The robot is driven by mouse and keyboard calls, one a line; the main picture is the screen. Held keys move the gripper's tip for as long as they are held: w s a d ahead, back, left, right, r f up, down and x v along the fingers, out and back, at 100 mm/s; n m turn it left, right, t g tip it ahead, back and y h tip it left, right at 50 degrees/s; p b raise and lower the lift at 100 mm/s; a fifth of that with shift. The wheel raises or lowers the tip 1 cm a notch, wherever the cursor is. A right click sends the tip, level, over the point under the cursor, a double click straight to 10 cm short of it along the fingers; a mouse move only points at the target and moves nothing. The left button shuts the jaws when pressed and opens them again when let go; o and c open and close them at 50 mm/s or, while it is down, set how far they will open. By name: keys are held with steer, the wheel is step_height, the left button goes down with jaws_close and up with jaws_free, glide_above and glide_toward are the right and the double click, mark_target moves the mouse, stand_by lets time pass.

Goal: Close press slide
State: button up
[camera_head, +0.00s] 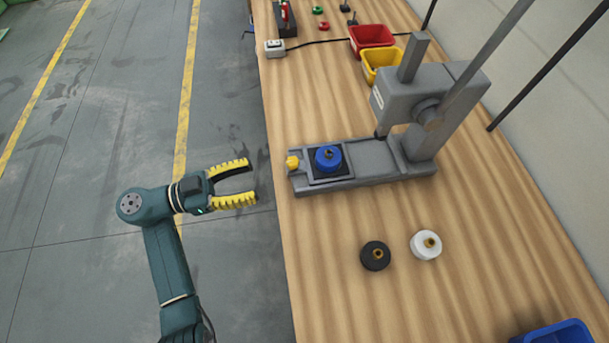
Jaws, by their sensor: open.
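The grey press (430,105) stands on the wooden bench, with a flat grey base (375,158) reaching left toward the bench edge. The press slide (331,176) is a dark plate at the left end of the base, out from under the press head. A blue round part (327,158) with a brass-coloured centre sits on it. A yellow knob (292,162) sticks out at the slide's left end. My gripper (252,183) is open and empty, left of the knob and apart from it, beside the bench edge. Its yellow ribbed fingers point right toward the knob.
A black round part (375,256) and a white round part (426,245) lie on the bench in front of the press. Red (371,38) and yellow (381,66) bins stand behind it. A blue bin (555,333) is at the lower right. The floor left of the bench is clear.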

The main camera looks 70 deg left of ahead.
mark_target(292, 161)
steer(key=s+a+f+n+y+b, duration=0.2)
steer(key=s+f+y, duration=0.1)
steer(key=s+f, duration=0.15)
steer(key=w, duration=0.5)
steer(key=w+a, duration=0.1)
steer(key=w, duration=0.9)
steer(key=shift+w+a+r+b, duration=0.15)
steer(key=shift+w+r+b, duration=0.1)
steer(key=shift+r+b, duration=0.1)
jaws_close()
steer(key=shift+f, duration=0.1)
